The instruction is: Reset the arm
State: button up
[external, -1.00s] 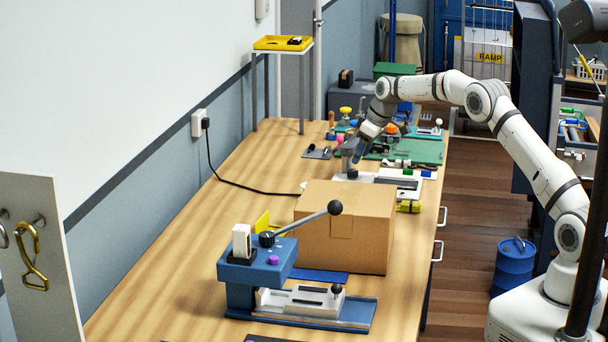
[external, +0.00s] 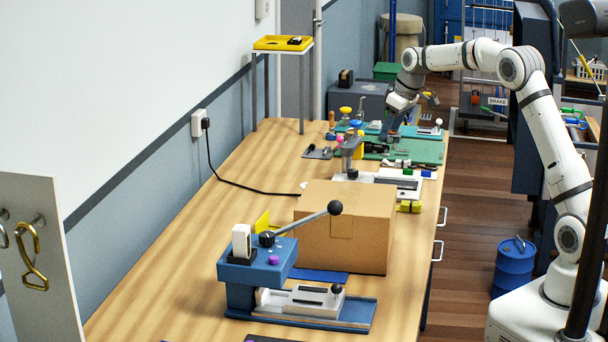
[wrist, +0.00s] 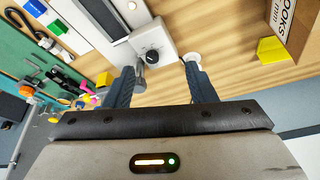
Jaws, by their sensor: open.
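My gripper (external: 388,134) hangs over the far part of the bench, near the green mat, with its fingers pointing down. It also shows in the wrist view (wrist: 165,74), where its two dark blue fingers stand apart with nothing held between them. Beyond the fingertips in that view is a light grey fixture with a black knob (wrist: 152,56). In the external view my gripper is apart from the small grey clamp post (external: 350,155) behind the cardboard box. My arm is bent, with its elbow raised high on the right.
The cardboard box (external: 343,228) stands mid-bench. A blue lever press (external: 258,262) is in front of it. The green mat (external: 428,151) holds several small tools. A yellow tray (external: 283,43) sits on a raised stand. The left part of the bench (external: 190,235) is clear.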

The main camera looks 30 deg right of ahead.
jog(key=s+d+r+m+h, duration=0.1)
jog(key=s+r, duration=0.2)
jog(key=s, duration=0.9)
jog(key=s+d+r+m, duration=0.1)
jog(key=s+r+m, duration=0.1)
jog(key=s, duration=1)
jog(key=s+d+f+m, duration=0.1)
jog(key=s+f, duration=0.2)
jog(key=s, duration=0.6)
jog(key=s+d+f+m, duration=0.1)
jog(key=s+f, duration=0.1)
jog(key=s, duration=0.8)
jog(key=shift+f+g+h, duration=0.4)
